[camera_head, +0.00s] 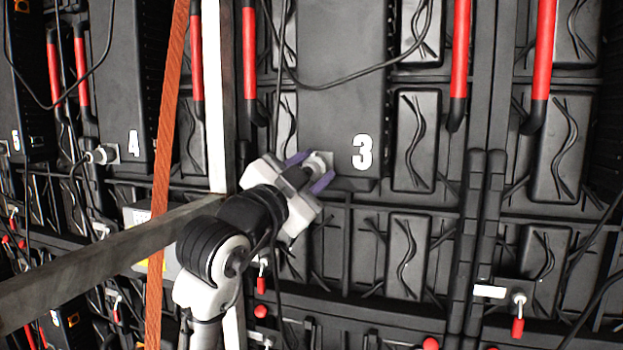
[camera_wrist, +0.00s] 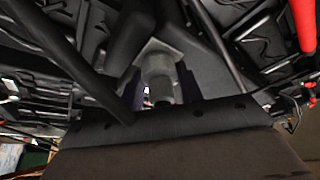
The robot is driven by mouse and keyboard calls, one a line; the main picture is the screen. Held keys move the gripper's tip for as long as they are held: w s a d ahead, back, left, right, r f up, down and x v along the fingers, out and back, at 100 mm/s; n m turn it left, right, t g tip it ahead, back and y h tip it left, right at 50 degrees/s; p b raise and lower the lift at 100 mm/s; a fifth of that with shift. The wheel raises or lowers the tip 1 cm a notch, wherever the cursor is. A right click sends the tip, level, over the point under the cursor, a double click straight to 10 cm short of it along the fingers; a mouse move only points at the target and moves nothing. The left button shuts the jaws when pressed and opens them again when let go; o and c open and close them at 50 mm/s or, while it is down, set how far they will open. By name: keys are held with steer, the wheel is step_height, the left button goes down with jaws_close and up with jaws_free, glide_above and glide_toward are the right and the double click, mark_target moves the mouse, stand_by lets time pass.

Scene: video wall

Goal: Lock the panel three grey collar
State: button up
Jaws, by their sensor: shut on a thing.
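Panel three (camera_head: 343,120) is a dark box marked with a white 3 in the head view. The grey collar (camera_head: 319,160) sits at its lower left, on a small grey plate. My gripper (camera_head: 309,170) has its purple fingers on either side of the collar and is shut on it. In the wrist view the grey collar (camera_wrist: 159,82) shows in the middle, below its square plate, between the dark purple fingers of my gripper (camera_wrist: 158,97). The finger contact is in shadow there. Whether the collar is locked cannot be told.
A pale post (camera_head: 216,95), an orange strap (camera_head: 167,140) and a grey beam (camera_head: 95,258) stand left of my arm. Panel 4 (camera_head: 120,85) with its own connector is further left. Black cables hang across the wall, and red handles (camera_head: 461,50) stick out at the right.

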steer(key=shift+m+g, duration=0.4)
steer(key=shift+m, duration=0.1)
steer(key=o, duration=1)
steer(key=shift+s, duration=0.1)
steer(key=b+v, duration=0.4)
steer(key=v, duration=0.9)
steer(key=shift+s+a+f+b, duration=0.15)
steer(key=shift+a+f+b, duration=0.1)
steer(key=shift+b, duration=0.15)
